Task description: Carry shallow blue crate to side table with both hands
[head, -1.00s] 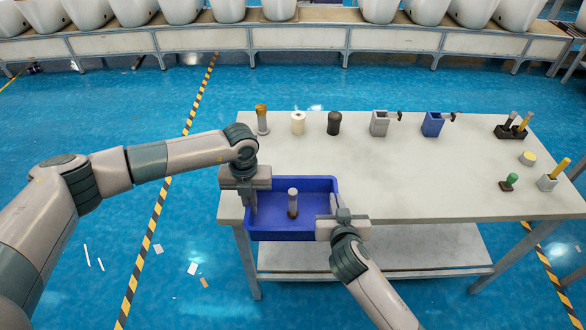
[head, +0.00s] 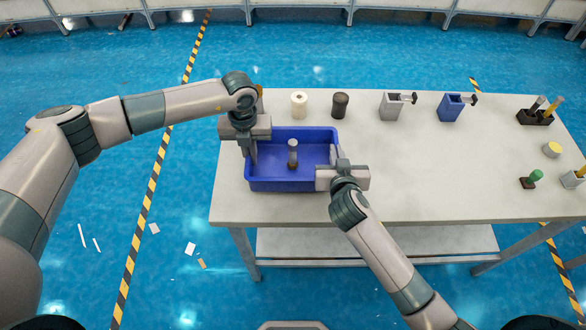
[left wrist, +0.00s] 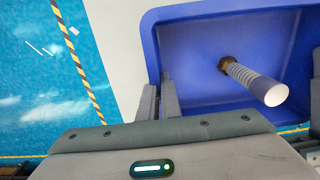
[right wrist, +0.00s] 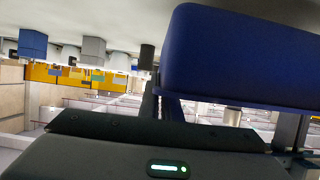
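The shallow blue crate (head: 262,185) is over the near left part of a pale table (head: 430,190). An upright grey-handled piece with a brown base (head: 293,153) stands inside it, also visible in the left wrist view (left wrist: 255,82). My left gripper (head: 250,150) is shut on the crate's left wall. My right gripper (head: 334,160) is shut on its right wall. In the right wrist view, the crate's outer side (right wrist: 240,55) fills the upper right. I cannot tell whether the crate's bottom touches the tabletop. No separate side table can be identified.
Along the table's back stand a white roll (head: 299,104), a dark cylinder (head: 340,105), a grey holder (head: 391,107) and a blue holder (head: 451,108). Small tools stand at the right, including a green-topped one (head: 535,178). Floor left of the table is mostly clear, with scraps.

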